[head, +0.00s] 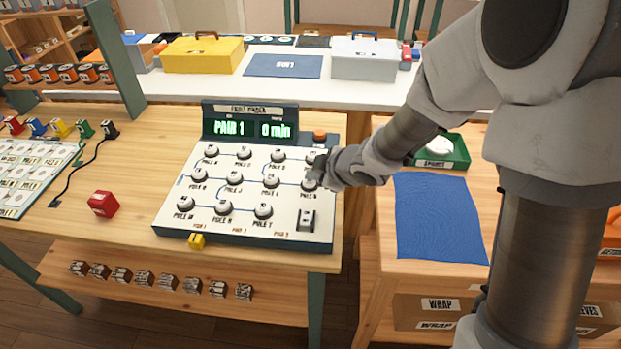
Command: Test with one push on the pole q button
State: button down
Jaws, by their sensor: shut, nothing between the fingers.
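The pole board (290,235) is a white sloped panel with a dark edge on the wooden table. It carries rows of round white-topped pole buttons, such as one in the middle row (235,178). The labels are too small for me to tell which is pole q. A display (250,126) behind the buttons reads "PAIR 1" and "0 min". My gripper (317,168) is shut and empty over the board's right side, by the rightmost buttons of the top and middle rows. It partly covers the upper one; I cannot tell whether it touches either.
An orange button (319,135) sits at the board's back right corner. A blue cloth (440,217) and green tray (452,152) are on the right-hand table.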

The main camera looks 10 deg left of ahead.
aim_at(313, 183)
jog(key=shift+r+p, duration=0.65)
jog(key=shift+p, duration=0.1)
notch_tip(313, 183, up, 6)
jog(key=p, duration=0.6)
dwell(0.6)
